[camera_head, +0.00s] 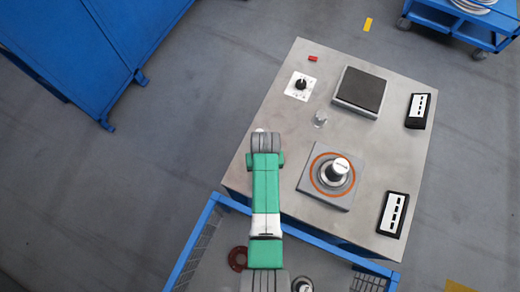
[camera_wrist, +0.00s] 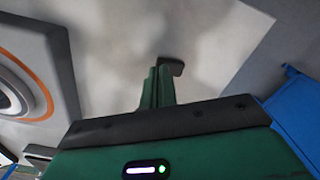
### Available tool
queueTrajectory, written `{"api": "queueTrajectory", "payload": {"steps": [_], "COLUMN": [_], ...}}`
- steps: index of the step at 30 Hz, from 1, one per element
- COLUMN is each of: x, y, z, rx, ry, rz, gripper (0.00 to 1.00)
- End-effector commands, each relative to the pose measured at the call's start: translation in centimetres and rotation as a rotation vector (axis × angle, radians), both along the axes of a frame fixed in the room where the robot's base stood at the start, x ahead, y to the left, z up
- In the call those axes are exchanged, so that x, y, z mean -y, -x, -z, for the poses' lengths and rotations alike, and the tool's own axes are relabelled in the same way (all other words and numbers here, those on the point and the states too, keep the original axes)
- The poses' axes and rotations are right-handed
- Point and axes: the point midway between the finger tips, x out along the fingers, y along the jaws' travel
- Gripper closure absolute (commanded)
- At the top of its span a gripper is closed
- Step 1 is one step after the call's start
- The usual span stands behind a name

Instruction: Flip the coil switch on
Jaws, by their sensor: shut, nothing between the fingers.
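A white square plate with a black knob or lever (camera_head: 300,85), which looks like the switch, lies on the far left part of the metal table (camera_head: 285,195). The knob's on or off position is too small to tell. My gripper (camera_wrist: 166,72) shows in the wrist view as green fingers with a dark tip, shut and empty over bare table surface. In the head view my own arm hides the fingers near the table's left edge, nearer than the switch plate. A grey square base with an orange ring (camera_head: 328,180) carries a white-topped cylinder (camera_head: 338,168); the ring also shows in the wrist view (camera_wrist: 42,88).
A dark-topped square block (camera_head: 360,91), a small metal peg (camera_head: 320,119) and a red piece (camera_head: 313,58) are on the table. Two black boxes with white panels (camera_head: 417,110) (camera_head: 393,214) line the right side. A blue cabinet (camera_head: 80,50) stands left.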

Motion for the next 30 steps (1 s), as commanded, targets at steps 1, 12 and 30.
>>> {"api": "queueTrajectory", "payload": {"steps": [1, 12, 30], "x": [0.0, 0.0, 0.0], "y": [0.0, 0.0, 0.0], "z": [0.1, 0.7, -0.4], "rx": [0.000, 0.000, 0.001], "ry": [0.000, 0.000, 0.000], "rz": [0.000, 0.000, 0.000], "gripper": [1.00, 1.00, 1.00]}}
